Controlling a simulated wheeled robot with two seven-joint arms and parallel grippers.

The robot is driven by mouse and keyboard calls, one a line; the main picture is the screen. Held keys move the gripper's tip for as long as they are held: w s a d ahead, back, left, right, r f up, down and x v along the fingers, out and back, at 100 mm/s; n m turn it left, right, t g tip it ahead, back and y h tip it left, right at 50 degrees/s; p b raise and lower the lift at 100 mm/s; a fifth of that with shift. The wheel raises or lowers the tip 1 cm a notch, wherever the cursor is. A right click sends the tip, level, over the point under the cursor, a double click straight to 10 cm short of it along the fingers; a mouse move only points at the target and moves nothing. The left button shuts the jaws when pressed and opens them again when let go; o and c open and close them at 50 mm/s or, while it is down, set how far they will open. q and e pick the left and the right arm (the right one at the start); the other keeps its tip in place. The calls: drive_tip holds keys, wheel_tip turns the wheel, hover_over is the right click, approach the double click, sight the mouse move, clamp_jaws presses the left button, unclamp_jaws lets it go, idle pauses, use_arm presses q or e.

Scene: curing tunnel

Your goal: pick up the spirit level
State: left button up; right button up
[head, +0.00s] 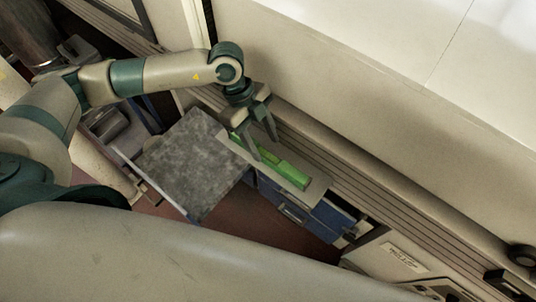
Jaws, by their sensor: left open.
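The spirit level (287,172) is a long bright green bar in the head view. It lies on a narrow pale surface (318,187) on top of a blue drawer cabinet, close to the wall. My left gripper (265,148) comes down from above over the left half of the level. Its two dark fingers are apart and point down, one on the near side and one toward the far side of the level. I cannot tell whether they touch it. Part of the level is hidden behind the fingers. My right gripper is not in view.
A grey mottled tabletop (190,162) stands left of the level. The blue cabinet (292,208) has drawers with handles. A large pale panel (370,80) and a ribbed strip run along behind the level. Reddish floor (245,225) shows below.

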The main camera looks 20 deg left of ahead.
sight(268, 153)
use_arm(q)
drive_tip(key=x, duration=0.2)
drive_tip(key=p+x, duration=0.1)
drive_tip(key=shift+s+d+f+p, duration=0.2)
drive_tip(key=shift+s+f+p, duration=0.05)
drive_tip(key=shift+s+p, duration=0.05)
drive_tip(key=shift+d+f, duration=0.1)
drive_tip(key=shift+f, duration=0.25)
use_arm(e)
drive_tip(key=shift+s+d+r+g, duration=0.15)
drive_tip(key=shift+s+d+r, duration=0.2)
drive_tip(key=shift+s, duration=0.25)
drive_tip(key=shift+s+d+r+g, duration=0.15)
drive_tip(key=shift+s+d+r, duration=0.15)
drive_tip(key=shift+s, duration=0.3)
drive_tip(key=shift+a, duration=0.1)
use_arm(q)
clamp_jaws()
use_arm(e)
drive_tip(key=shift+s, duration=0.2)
